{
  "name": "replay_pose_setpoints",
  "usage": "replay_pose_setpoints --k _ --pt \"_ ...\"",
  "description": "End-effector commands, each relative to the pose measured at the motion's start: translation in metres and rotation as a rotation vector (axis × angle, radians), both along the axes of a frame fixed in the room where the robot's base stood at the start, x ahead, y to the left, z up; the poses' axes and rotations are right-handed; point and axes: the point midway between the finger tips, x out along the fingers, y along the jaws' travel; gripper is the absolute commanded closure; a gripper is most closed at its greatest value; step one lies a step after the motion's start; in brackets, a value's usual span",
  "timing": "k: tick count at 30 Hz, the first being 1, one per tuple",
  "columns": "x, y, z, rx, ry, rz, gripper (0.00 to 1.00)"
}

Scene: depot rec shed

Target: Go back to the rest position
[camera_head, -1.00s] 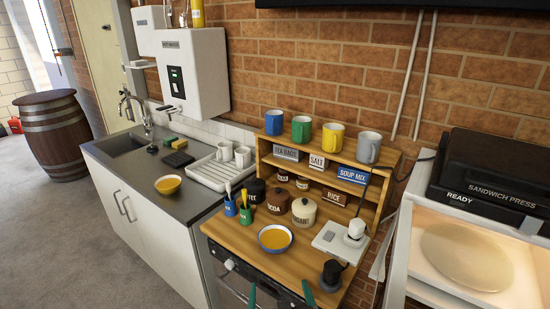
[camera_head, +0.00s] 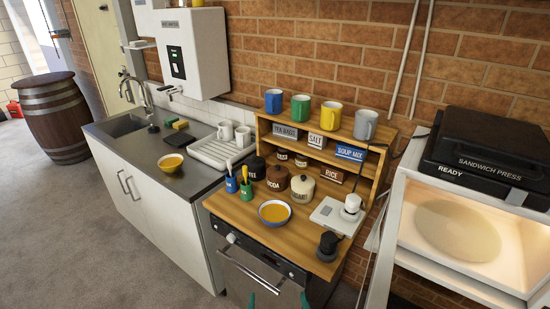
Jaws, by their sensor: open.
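My gripper (camera_head: 277,300) shows at the bottom edge of the head view, in front of the oven under the wooden counter. Its two green fingertips stand apart with nothing between them, so it is open and empty. The rest of it and my arm are out of the picture. A bowl of orange soup (camera_head: 274,212) sits on the wooden counter (camera_head: 235,211), above and beyond the fingertips and apart from them.
Several mugs line the wooden shelf (camera_head: 345,140). A black device (camera_head: 327,246) is at the counter's front right corner.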

Motion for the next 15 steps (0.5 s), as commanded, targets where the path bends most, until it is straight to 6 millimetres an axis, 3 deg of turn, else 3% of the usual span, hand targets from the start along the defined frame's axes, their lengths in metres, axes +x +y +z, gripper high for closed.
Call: replay_pose_setpoints --k 6,15 --pt "-0.055 0.000 -0.034 0.004 -0.012 -0.026 0.00" --pt "-0.139 0.000 -0.056 -0.001 -0.046 -0.053 0.00"
